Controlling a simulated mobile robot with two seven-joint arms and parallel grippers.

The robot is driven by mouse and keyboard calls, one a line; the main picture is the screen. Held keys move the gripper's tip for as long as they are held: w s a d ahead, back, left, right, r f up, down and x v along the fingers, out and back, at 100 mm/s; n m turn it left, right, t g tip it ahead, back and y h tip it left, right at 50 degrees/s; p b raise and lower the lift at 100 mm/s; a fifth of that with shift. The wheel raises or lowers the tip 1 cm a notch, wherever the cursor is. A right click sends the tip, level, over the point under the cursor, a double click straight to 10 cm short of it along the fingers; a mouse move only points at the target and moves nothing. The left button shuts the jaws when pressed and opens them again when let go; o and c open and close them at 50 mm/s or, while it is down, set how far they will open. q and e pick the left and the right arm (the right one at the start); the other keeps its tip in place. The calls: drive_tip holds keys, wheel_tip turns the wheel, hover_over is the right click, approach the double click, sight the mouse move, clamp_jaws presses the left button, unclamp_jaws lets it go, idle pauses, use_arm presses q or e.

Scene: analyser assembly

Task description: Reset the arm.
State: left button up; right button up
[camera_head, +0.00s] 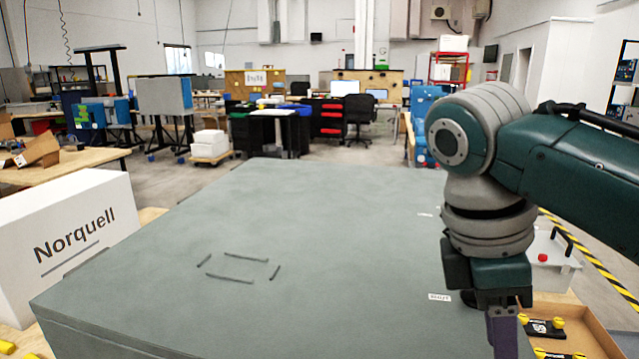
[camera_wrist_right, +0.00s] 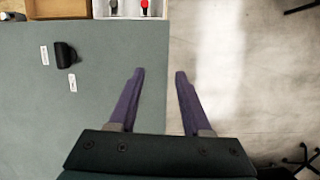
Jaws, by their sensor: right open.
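My right arm reaches in from the right in the head view and bends down at the wrist. My right gripper (camera_head: 503,340) points down at the right edge of the large grey-green worktop (camera_head: 270,210); its lower end is cut off by the frame. In the right wrist view the purple fingers of the right gripper (camera_wrist_right: 160,72) are spread apart with nothing between them. They hang at the worktop's edge, one finger over it and the other over the floor. My left gripper does not show.
Four dark strips outline a rectangle (camera_head: 240,268) on the otherwise mostly bare worktop. A small black part (camera_wrist_right: 65,55) lies between white labels near its edge. A white Norquell box (camera_head: 75,240) stands at left. A white case with a red button (camera_head: 545,262) and a yellow-knobbed tray sit right.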

drive_tip(key=s+a+f+m+y, duration=0.2)
drive_tip(key=s+a+f, duration=0.2)
drive_tip(key=s+f, duration=0.1)
drive_tip(key=s+d+r+m+t+y, duration=0.1)
drive_tip(key=s+d+m+t, duration=0.1)
drive_tip(key=s+m, duration=0.45)
drive_tip(key=s+d+m+t+y, duration=0.1)
drive_tip(key=s+d+m+t, duration=0.2)
drive_tip(key=s, duration=0.6)
wheel_tip(320, 180, up, 27)
drive_tip(key=m+p, duration=0.1)
drive_tip(key=p, duration=2.5)
drive_tip(key=shift+w+g+p, duration=0.2)
drive_tip(key=shift+g+p, duration=0.1)
drive_tip(key=shift+g, duration=0.1)
